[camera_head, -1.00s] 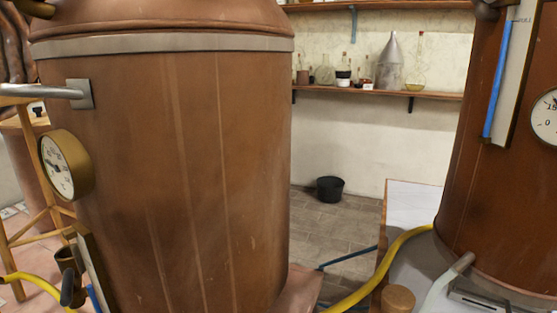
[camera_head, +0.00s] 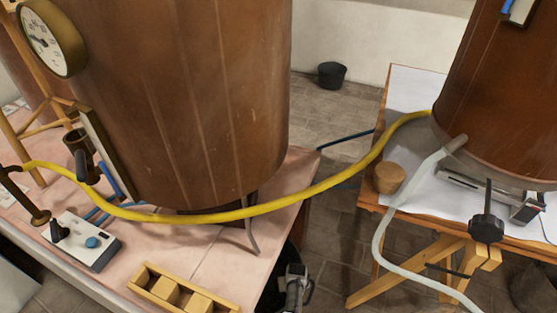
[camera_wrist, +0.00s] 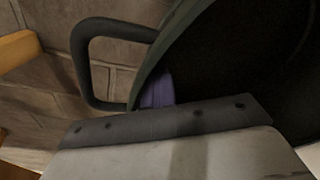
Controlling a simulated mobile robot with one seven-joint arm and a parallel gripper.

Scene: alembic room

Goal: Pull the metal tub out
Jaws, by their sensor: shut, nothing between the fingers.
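The metal tub (camera_wrist: 178,42) is close in the wrist view, with a pale grey-green rim, a dark inside and a dark loop handle (camera_wrist: 82,62) on its left. In the head view a dark rounded part, apparently the tub (camera_head: 272,292), shows low beside the right edge of the pink-topped table, mostly hidden. My gripper (camera_head: 295,272) is shut and empty at the bottom of the head view, close to that dark part. In the wrist view a purple piece (camera_wrist: 157,90) shows just inside the rim; I cannot tell whether anything touches the tub.
The pink-topped table (camera_head: 215,262) bears a large copper vessel (camera_head: 200,100), a control box (camera_head: 82,240) and a wooden rack (camera_head: 180,292). A yellow hose (camera_head: 290,198) spans the gap to the right table (camera_head: 405,95). A black bucket (camera_head: 332,75) stands on the floor behind.

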